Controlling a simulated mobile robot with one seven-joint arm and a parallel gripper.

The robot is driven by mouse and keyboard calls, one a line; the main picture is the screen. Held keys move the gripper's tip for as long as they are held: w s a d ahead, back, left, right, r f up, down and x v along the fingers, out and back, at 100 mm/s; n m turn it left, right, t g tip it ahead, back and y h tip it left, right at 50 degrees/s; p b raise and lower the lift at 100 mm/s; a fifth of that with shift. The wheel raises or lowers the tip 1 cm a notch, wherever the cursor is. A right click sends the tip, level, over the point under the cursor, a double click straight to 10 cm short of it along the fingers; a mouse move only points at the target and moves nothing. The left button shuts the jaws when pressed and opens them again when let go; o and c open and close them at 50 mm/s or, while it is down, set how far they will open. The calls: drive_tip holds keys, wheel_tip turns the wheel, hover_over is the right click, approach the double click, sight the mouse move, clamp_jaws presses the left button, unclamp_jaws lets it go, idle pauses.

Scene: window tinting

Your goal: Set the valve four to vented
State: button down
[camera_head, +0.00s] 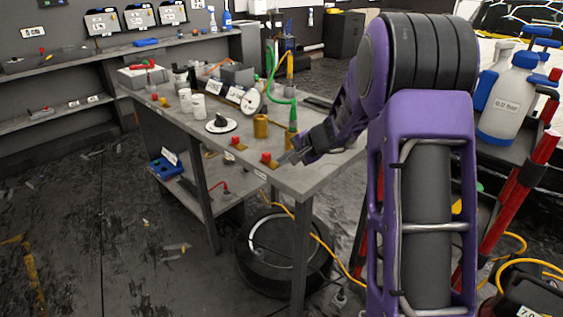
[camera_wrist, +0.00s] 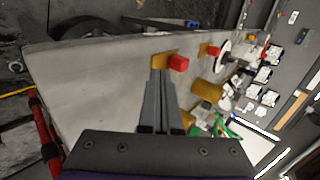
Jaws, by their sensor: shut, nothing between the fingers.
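Small valves with red handles on brass plates sit along the front edge of the grey workbench (camera_head: 330,163). The valve nearest my gripper (camera_head: 265,158) shows in the wrist view as a red handle (camera_wrist: 179,63) beside its brass plate (camera_wrist: 158,59). A second valve (camera_head: 236,142) is further left along the edge; its red handle (camera_wrist: 214,50) also shows in the wrist view. I cannot read which one is valve four. My gripper (camera_head: 286,157) is shut and empty, its fingertips (camera_wrist: 161,70) right by the nearest valve's plate. I cannot tell whether they touch it.
A brass cylinder (camera_head: 261,126), a green hose (camera_head: 272,93), a round gauge (camera_head: 250,102) and white cups (camera_head: 198,105) stand behind the valves. A white disc (camera_head: 221,126) lies left of the cylinder. The bench's right end is bare. A pump sprayer (camera_head: 508,100) stands at right.

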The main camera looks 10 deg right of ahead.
drive_tip(key=p+v, duration=0.1)
drive_tip(key=v, duration=0.9)
